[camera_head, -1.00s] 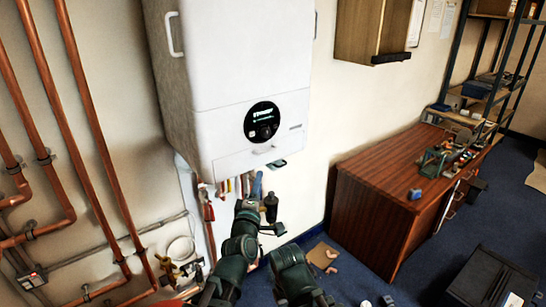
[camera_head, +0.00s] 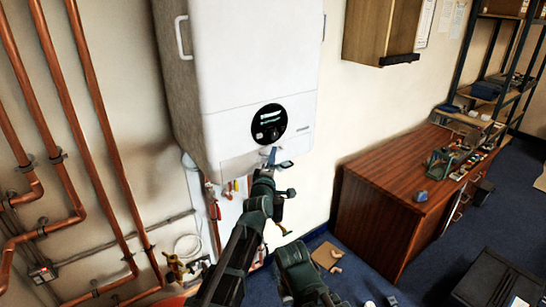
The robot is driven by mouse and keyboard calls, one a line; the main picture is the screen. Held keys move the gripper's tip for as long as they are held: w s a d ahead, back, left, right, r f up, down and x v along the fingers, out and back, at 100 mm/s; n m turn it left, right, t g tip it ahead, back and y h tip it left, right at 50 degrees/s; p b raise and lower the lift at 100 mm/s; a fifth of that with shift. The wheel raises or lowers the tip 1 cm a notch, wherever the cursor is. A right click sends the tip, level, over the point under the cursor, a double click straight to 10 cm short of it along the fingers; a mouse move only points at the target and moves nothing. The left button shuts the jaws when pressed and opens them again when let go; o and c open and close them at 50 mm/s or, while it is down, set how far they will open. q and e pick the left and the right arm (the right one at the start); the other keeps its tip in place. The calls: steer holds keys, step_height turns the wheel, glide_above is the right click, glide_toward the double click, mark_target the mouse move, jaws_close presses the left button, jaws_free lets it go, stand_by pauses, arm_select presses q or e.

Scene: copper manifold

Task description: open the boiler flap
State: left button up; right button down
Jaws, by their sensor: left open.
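The white boiler (camera_head: 250,70) hangs on the wall in the upper middle, with a round black display (camera_head: 269,123) on its lower front. The flap (camera_head: 236,165) is the panel along the bottom of the front, below the display, and it looks closed. My left gripper (camera_head: 271,156) is raised right in front of the flap and is open. Its fingers cover the place of the flap's small handle, so I cannot tell whether they touch it. My right arm (camera_head: 300,272) shows low in the middle, but its gripper cannot be made out.
Copper pipes (camera_head: 60,150) run along the wall at the left. Pipes and valves hang under the boiler. A wooden desk (camera_head: 380,210) with small items stands at the right, below a wall cabinet (camera_head: 375,30). A dark case (camera_head: 495,280) lies on the blue floor.

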arm_select(q)
steer(key=shift+w, duration=0.3)
steer(key=shift+c, duration=0.3)
jaws_close()
steer(key=shift+d, duration=0.1)
stand_by(0.9)
